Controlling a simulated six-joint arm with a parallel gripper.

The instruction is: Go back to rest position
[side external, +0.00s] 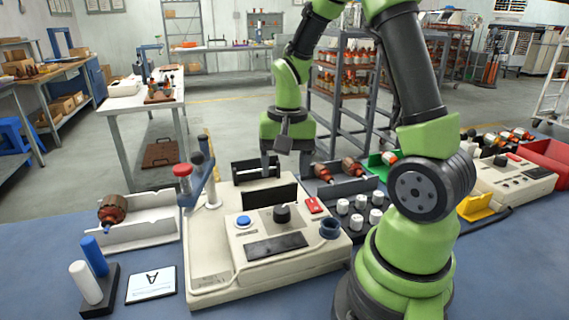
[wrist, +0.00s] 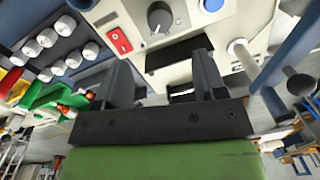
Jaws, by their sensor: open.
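My gripper (side external: 287,165) points down above the back edge of the beige winding machine (side external: 215,290). Its two dark fingers are apart with nothing between them, and they also show apart in the wrist view (wrist: 163,78). The machine has a black knob (side external: 283,213), a blue button (side external: 243,221), a red switch (side external: 314,206) and an upright black plate (side external: 270,197). Behind the plate is a black holder (side external: 256,172) close to the fingers. I cannot tell whether the fingers touch it.
A copper armature (side external: 112,209) lies in a white tray (side external: 150,233) at left. More armatures (side external: 352,167) and several white caps (side external: 360,202) stand at right, near a green bin (side external: 376,162). A post with a red knob (side external: 183,171) rises left of my gripper. The blue table front (side external: 150,311) has free room.

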